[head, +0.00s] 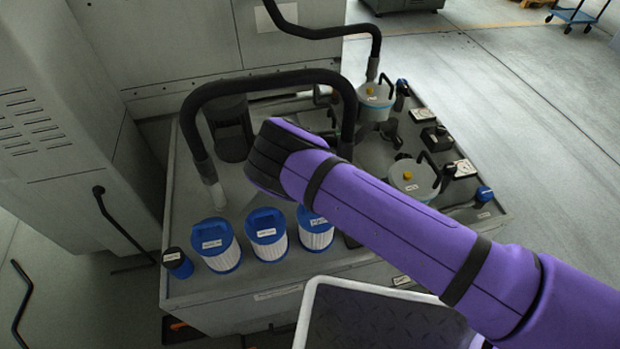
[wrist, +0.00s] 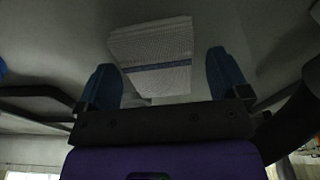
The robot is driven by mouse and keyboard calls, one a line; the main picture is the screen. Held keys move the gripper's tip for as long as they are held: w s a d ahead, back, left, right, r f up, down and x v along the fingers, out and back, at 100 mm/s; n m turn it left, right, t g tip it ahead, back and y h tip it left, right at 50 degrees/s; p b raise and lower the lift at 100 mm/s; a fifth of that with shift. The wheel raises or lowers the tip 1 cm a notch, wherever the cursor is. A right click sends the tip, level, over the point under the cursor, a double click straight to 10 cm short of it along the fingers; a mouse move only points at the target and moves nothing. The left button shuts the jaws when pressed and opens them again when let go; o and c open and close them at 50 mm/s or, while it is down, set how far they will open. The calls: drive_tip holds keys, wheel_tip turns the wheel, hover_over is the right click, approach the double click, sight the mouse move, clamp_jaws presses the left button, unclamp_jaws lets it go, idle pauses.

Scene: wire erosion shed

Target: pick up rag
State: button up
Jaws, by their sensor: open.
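The rag (wrist: 152,42) shows in the wrist view as a white, textured, roughly square cloth with a blue-grey stripe across it. It lies on a grey surface. My gripper (wrist: 160,62) is open, with one blue finger on each side of the rag's near part in the picture. The fingers appear apart from the cloth; the exact gap is hard to judge. In the head view I do not see the rag or my gripper's fingers; my purple arm covers part of the bench.
On the grey bench (head: 178,290) stand several blue-and-white filter cartridges (head: 267,237), lidded pots (head: 412,178) and a dark cylinder (head: 230,130). A thick black hose (head: 270,80) arches over it. A dark tray with a pale rim (head: 305,320) is in front. Open floor (head: 550,110) lies at right.

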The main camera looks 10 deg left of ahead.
drive_tip(key=c, duration=1)
wheel_tip(320, 180, up, 10)
idle(0.3)
